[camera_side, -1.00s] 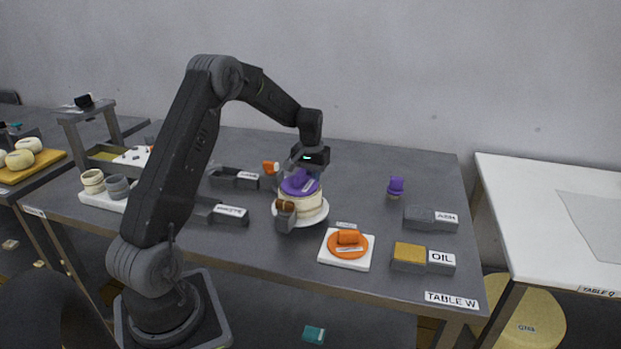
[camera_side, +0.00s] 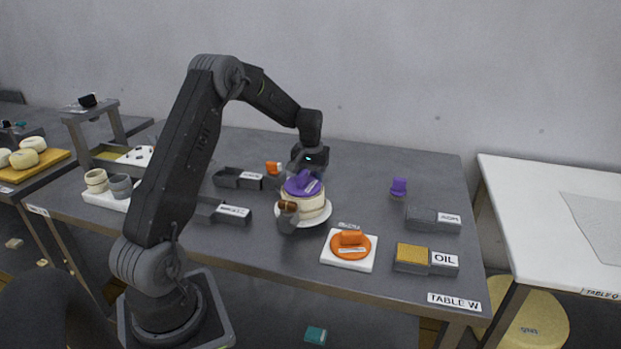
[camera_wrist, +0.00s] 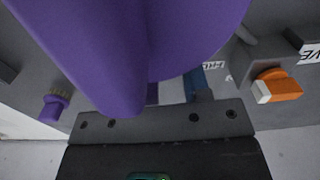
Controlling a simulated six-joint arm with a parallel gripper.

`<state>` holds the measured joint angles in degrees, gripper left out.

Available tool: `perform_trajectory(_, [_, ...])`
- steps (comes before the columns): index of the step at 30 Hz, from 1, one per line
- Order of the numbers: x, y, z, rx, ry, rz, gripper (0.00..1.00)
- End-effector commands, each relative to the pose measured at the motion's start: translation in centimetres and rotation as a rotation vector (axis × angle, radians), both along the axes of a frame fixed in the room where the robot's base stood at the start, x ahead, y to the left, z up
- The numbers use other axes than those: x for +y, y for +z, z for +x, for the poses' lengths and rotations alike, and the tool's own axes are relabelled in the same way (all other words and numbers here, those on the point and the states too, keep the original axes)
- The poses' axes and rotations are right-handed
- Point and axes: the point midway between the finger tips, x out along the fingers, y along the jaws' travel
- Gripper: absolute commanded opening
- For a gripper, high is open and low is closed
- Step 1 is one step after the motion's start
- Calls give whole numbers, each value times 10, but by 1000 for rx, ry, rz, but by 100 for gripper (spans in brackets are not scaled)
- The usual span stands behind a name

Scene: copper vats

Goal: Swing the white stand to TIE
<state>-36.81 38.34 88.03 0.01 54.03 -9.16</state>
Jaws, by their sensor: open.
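The white stand (camera_side: 322,219) is a round plate on the table, in the middle of the side view. A cream, cake-like drum (camera_side: 312,207) with a purple top (camera_side: 300,187) sits on it. A small grey block with a brown part (camera_side: 288,216) is at its front left. My gripper (camera_side: 305,176) is open, pointing down right over the purple top; its fingertips are partly hidden. In the wrist view the purple top (camera_wrist: 150,50) fills the upper middle, close to the gripper, and hides most of the stand. I cannot read a TIE label.
An orange disc on a white tile (camera_side: 349,247), the OIL block (camera_side: 426,259), a grey block (camera_side: 433,220) and a small purple piece (camera_side: 399,187) lie to the right. Grey labelled holders (camera_side: 238,178) and an orange piece (camera_side: 273,168) are to the left. The table's back right is clear.

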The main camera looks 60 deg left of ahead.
Motion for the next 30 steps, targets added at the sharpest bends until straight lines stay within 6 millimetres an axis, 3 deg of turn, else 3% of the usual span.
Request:
perform_trajectory(8, [1, 8, 1, -4, -1, 3, 44])
perform_trajectory(22, [1, 103, 2, -6, -1, 5, 44])
perform_trajectory(30, [1, 135, 1, -3, 0, 1, 44])
